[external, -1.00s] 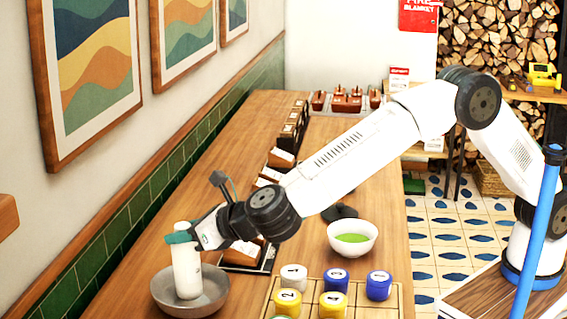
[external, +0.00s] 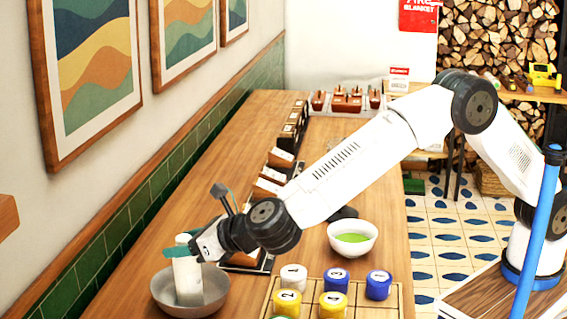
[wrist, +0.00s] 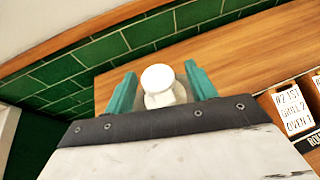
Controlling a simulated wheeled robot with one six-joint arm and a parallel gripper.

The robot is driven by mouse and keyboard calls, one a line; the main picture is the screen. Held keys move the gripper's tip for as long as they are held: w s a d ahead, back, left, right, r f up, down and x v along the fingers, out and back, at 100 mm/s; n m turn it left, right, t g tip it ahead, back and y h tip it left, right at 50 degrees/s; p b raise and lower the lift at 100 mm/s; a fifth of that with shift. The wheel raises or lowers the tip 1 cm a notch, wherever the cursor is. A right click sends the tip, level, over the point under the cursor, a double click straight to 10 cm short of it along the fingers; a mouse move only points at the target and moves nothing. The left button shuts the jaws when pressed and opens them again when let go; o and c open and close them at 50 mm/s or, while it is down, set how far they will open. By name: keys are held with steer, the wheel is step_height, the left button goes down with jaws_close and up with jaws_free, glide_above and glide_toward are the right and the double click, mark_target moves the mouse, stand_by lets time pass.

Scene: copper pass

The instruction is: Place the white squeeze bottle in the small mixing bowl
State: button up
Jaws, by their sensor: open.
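The white squeeze bottle (external: 188,277) stands upright inside the small grey mixing bowl (external: 218,302) at the lower left of the external view. My gripper (external: 178,245) is at the bottle's upper part, coming from the right, with its teal fingers on either side. In the wrist view the bottle's white cap (wrist: 158,78) shows between the two open fingertips (wrist: 161,88), with a gap on each side.
A white bowl of green liquid (external: 352,238) stands to the right. A wooden tray (external: 392,305) with several numbered jars is at the front right. Labelled boxes (external: 272,180) line the counter behind. The green-tiled wall (external: 90,275) is close on the left.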

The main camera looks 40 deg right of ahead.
steer(key=v, duration=0.7)
steer(key=w+d+r+n+g+y, duration=0.1)
steer(key=w+d+r+n+y, duration=0.1)
steer(key=w+d+r+n, duration=0.6)
steer(key=w+d+r+n+g, duration=0.1)
steer(key=w+d+r+n, duration=0.25)
steer(key=d, duration=0.75)
steer(key=w+d+r+n+g, duration=0.1)
steer(key=w+d+r+n, duration=0.2)
steer(key=d, duration=0.7)
steer(key=s+d+f+n+g+h, duration=0.15)
steer(key=s+d+n, duration=0.25)
steer(key=d, duration=0.5)
steer(key=s+d+f+n+g+h, duration=0.1)
steer(key=s+d+f+n, duration=0.15)
steer(key=d, duration=0.75)
steer(key=s+d+f+n+g+h, duration=0.15)
steer(key=s+d+n, duration=0.3)
steer(key=d, duration=0.45)
steer(key=s+d+f+n+g+h, duration=0.1)
steer(key=s+d+f+n+h, duration=0.1)
steer(key=s+d, duration=0.6)
steer(key=s+d+f+n+g+h, duration=0.2)
steer(key=s+d+f+h, duration=0.1)
steer(key=s+d, duration=0.5)
steer(key=shift+d+f, duration=0.3)
steer(key=shift+d, duration=0.2)
